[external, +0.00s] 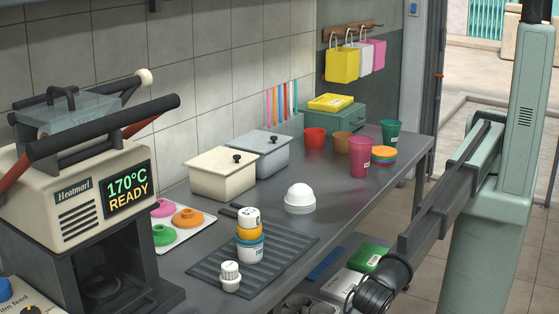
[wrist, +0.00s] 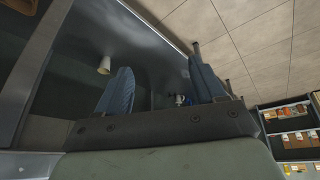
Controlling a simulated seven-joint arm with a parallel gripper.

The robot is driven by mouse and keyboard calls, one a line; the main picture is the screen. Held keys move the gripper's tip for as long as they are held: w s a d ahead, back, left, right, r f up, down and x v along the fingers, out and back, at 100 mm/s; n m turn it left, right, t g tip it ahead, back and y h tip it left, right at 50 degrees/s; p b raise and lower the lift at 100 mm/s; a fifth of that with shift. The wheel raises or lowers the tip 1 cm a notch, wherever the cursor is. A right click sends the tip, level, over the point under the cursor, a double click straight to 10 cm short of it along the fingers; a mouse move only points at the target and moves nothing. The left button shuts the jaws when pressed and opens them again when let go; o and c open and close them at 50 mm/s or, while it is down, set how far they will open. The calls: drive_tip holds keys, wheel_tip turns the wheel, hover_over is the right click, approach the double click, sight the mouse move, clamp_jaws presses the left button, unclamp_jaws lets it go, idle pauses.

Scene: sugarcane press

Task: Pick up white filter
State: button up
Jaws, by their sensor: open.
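A white domed piece with a stepped rim (external: 300,197) stands on the grey counter (external: 330,215), right of the dark ribbed mat; it seems to be the white filter. My gripper (wrist: 160,65) shows in the wrist view with its two blue fingers wide apart and nothing between them at the tips. A small white cup-like thing (wrist: 104,65) shows beyond the left finger, apart from it; I cannot tell whether it is the same piece.
The ribbed mat (external: 255,262) holds a stack of round tubs (external: 250,235) and a small white jar (external: 230,278). Two lidded boxes (external: 222,173) stand behind. Coloured cups (external: 360,157) stand further along. A heat press (external: 85,185) fills the left. Counter right of the dome is clear.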

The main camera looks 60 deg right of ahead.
drive_tip(key=w+a+r+n, duration=0.1)
drive_tip(key=w+a+r, duration=0.2)
drive_tip(key=r, duration=0.3)
wheel_tip(320, 180, up, 22)
drive_tip(key=n+g+h, duration=0.3)
drive_tip(key=n+h, duration=0.1)
drive_tip(key=n, duration=0.5)
hover_over(230, 278)
drive_tip(key=w, duration=0.2)
drive_tip(key=f, duration=0.6)
drive_tip(key=d+f, duration=0.1)
drive_tip(key=f, duration=0.2)
drive_tip(key=shift+s, duration=0.2)
drive_tip(key=shift+s+d+f, duration=0.1)
drive_tip(key=shift+s+f, duration=0.05)
drive_tip(key=shift+f, duration=1.1)
drive_tip(key=shift+s+d+f, duration=0.1)
drive_tip(key=shift+f, duration=1.15)
drive_tip(key=shift+c, duration=0.2)
drive_tip(key=c, duration=0.9)
